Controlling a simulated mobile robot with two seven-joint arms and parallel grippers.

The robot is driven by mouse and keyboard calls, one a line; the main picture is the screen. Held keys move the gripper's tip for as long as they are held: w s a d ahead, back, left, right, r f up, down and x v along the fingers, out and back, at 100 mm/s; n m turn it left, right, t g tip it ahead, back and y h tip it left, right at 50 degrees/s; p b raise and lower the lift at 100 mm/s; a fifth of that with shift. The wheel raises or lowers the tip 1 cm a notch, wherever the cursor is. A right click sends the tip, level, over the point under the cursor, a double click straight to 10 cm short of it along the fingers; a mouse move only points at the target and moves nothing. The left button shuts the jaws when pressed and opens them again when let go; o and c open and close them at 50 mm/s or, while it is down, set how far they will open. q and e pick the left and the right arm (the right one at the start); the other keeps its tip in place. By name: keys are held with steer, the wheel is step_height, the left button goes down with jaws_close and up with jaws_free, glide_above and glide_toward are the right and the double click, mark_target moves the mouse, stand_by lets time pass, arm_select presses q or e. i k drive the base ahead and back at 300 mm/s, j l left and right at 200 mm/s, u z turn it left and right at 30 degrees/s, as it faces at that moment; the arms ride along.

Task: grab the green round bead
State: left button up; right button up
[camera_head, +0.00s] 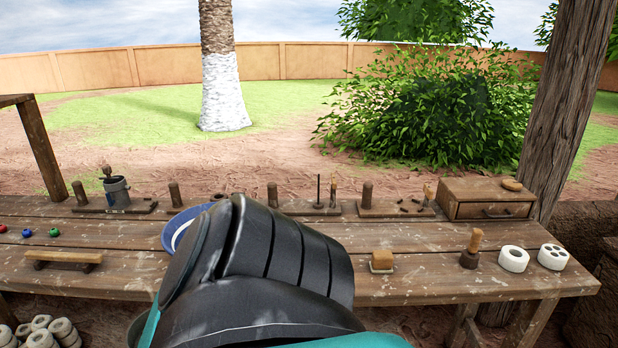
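The green round bead (53,232) lies on the left part of the wooden table (110,235). A blue bead (27,233) and a red bead (2,228) lie in a row to its left, the red one at the picture edge. The green bead is fully visible, with nothing touching it. A large black link of my own arm fills the lower middle of the view, well to the right of the beads. Neither gripper's fingers show.
A small wooden rail (63,258) lies in front of the beads. A blue-rimmed plate (172,236) is partly hidden behind my arm. A grey pot (117,192) stands at the back. A wooden box (487,199) and white discs (513,259) are at right.

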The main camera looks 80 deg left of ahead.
mark_target(53, 232)
steer(key=u, duration=4.2)
